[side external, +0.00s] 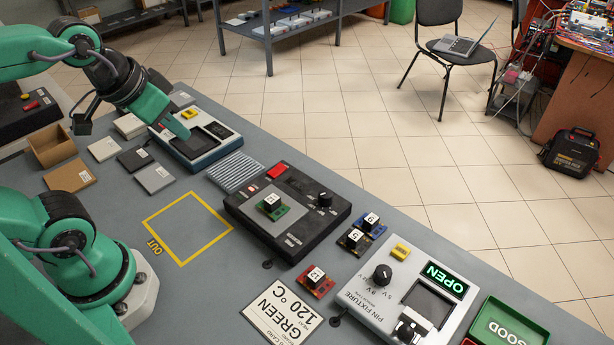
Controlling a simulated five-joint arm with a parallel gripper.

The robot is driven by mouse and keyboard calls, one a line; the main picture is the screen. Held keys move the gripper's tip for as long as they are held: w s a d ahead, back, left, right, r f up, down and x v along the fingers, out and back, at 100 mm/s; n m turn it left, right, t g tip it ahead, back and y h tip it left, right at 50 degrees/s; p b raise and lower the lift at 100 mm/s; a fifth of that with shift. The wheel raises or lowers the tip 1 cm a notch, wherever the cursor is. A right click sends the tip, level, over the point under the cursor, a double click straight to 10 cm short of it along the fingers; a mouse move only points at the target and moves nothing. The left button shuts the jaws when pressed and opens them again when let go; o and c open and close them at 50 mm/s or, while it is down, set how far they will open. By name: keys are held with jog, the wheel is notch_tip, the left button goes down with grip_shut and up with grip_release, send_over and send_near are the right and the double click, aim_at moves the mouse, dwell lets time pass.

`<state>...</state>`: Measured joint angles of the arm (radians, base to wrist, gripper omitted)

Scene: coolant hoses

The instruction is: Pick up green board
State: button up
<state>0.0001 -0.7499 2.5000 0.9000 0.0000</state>
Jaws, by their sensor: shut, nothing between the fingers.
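The green board (272,207), with a dark block and white label on it, lies on the light plate of a black device (318,206) in the middle of the bench. My gripper (181,131) is shut and empty. The board is in clear view.
A card (283,315) reads GREEN 120 °C. The pin fixture (385,297) shows OPEN, beside a green GOOD tray (507,326). The yellow OUT square (222,215) is empty.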

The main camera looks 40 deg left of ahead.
jog(key=o, duration=1)
jog(key=shift+w, duration=0.15)
jog(key=g, duration=0.5)
send_near(271, 200)
jog(key=shift+w+a+f, duration=0.1)
jog(key=shift+a+f, duration=0.1)
jog(key=shift+a, duration=0.05)
jog(key=shift+w+d+f+g, duration=0.2)
jog(key=shift+d+f+g, duration=0.1)
jog(key=shift+f, duration=0.25)
jog(key=shift+f, duration=0.1)
jog(key=shift+f, duration=1.2)
jog(key=shift+f, duration=0.1)
